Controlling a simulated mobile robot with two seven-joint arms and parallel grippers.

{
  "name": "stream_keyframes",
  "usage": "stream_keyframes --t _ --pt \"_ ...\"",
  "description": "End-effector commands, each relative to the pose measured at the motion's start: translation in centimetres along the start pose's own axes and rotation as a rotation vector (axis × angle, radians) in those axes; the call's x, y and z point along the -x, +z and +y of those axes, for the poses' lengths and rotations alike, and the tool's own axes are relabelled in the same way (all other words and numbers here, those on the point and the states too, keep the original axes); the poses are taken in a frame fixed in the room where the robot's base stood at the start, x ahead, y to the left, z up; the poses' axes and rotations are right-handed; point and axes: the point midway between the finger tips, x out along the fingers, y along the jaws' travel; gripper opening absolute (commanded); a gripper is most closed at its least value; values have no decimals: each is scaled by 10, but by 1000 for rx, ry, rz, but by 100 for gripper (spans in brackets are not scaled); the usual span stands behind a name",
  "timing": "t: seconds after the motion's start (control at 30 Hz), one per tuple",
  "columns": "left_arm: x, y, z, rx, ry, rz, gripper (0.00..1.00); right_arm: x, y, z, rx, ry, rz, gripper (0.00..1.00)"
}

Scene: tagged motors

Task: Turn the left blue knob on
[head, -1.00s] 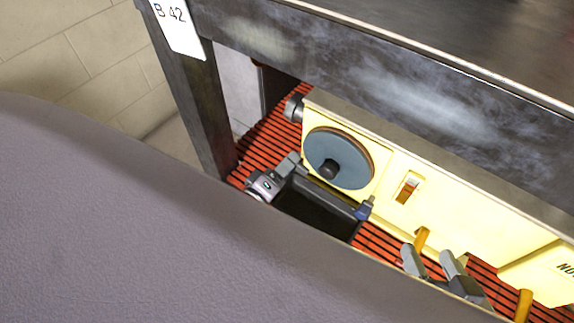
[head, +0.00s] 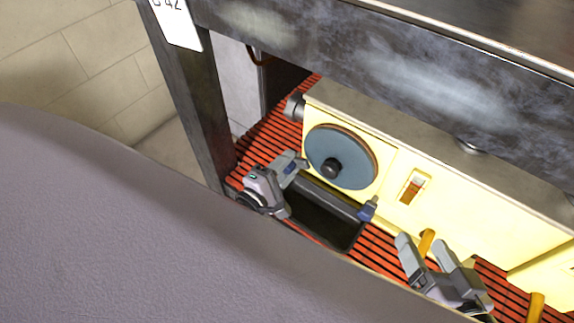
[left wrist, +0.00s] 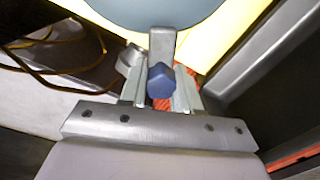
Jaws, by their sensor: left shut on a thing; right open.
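The left blue knob (head: 289,168) sits at the left end of a dark trough, in front of a cream machine with a round grey-blue disc (head: 341,157). My left gripper (head: 292,163) is at this knob. In the left wrist view the knob (left wrist: 160,82) is between the two fingers (left wrist: 161,90), which are shut on it. A second blue knob (head: 368,208) stands at the trough's right end, apart from both grippers. My right gripper (head: 422,252) is open beside an orange handle (head: 426,243); nothing shows held in it.
A dark metal beam (head: 390,75) and post (head: 190,100) frame the opening from above and left. Red slatted flooring (head: 262,137) lies around the trough. An orange lever (head: 415,187) is on the machine's face. A second orange post (head: 535,305) stands at the lower right.

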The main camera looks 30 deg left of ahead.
Motion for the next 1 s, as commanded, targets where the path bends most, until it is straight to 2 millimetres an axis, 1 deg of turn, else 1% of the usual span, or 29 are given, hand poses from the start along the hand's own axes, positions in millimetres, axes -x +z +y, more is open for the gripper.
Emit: stream_keyframes --t 0.53,0.57,0.93,1.0 --pt "0 2 -1 23 -5 -5 1 0 1 1 0 0 -2 69" --pt "0 2 -1 23 -4 -5 41 0 1 2 0 0 -3 69" --pt "0 1 0 21 -1 -2 42 0 3 2 0 3 -7 69" --pt "0 1 0 19 -1 -2 42 1 7 4 0 6 -17 69"
